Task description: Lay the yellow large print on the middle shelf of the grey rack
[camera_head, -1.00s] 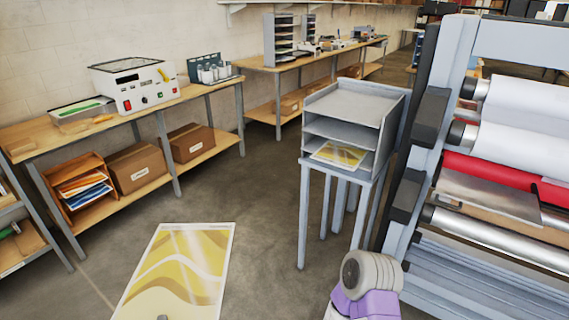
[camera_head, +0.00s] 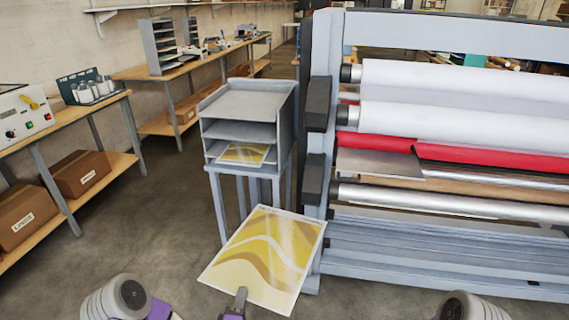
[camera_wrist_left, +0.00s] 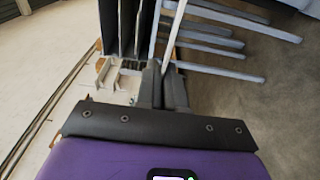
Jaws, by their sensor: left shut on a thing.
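The large yellow print (camera_head: 268,254) has wavy bands and a white border. My left gripper (camera_head: 238,300) is shut on its near edge and holds it out in front, tilted, above the floor. In the left wrist view the print (camera_wrist_left: 176,32) shows edge-on as a thin pale strip between the fingers of my left gripper (camera_wrist_left: 165,72). The grey rack (camera_head: 250,104) stands on a grey stand beyond the print. Its middle shelf (camera_head: 238,131) looks empty. A smaller-looking yellow print (camera_head: 243,153) lies on the bottom shelf. My right gripper is out of view.
The roll laminator (camera_head: 325,135), with white and red rolls, stands close to the right of the rack and print. A workbench (camera_head: 125,120) with boxes below is on the left. Floor (camera_head: 150,225) is clear between bench and rack stand.

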